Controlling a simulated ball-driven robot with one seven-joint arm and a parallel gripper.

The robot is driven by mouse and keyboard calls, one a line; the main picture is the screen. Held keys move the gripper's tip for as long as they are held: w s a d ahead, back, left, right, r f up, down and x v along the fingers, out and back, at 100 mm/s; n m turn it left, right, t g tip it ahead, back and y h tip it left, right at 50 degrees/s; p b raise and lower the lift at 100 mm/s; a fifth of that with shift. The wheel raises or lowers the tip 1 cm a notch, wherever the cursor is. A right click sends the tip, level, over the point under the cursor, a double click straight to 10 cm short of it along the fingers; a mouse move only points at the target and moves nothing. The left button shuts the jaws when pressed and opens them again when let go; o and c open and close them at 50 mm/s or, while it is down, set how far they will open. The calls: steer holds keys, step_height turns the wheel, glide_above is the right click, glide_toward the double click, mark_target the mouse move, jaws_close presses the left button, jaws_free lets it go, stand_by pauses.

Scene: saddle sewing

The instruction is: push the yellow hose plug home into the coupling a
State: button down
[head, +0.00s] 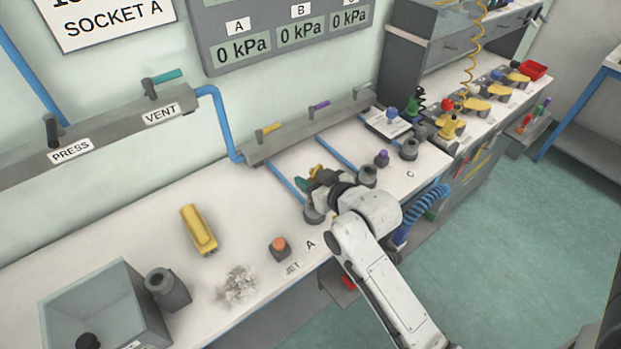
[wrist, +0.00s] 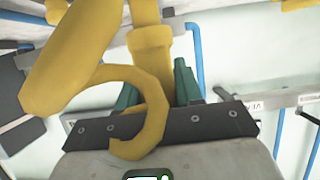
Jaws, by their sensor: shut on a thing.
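The yellow hose plug (wrist: 151,48) stands between the two teal fingers of my gripper (wrist: 157,88) in the wrist view. The fingers are shut on it. A thick yellow hook-shaped piece crosses in front and hides part of the grip. In the head view my gripper (head: 308,182) is at the back of the bench, with a bit of yellow (head: 316,171) beside its teal fingers. The grey coupling A (head: 312,213) is just below my gripper, partly covered by my wrist. Whether the plug touches or enters it is hidden.
More couplings (head: 368,175) stand to the right. A valve rail (head: 300,133) with blue pipes runs behind. The bench between is clear.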

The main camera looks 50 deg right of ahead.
steer(key=shift+f+b, duration=0.8)
steer(key=shift+f, duration=0.5)
steer(key=c, duration=0.7)
jaws_free()
steer(key=shift+o, duration=0.2)
steer(key=b+v, duration=0.1)
steer(key=v, duration=0.9)
steer(key=shift+s+r, duration=0.2)
steer(key=shift+s, duration=0.15)
steer(key=shift+a+f, duration=0.1)
steer(key=shift+a, duration=0.05)
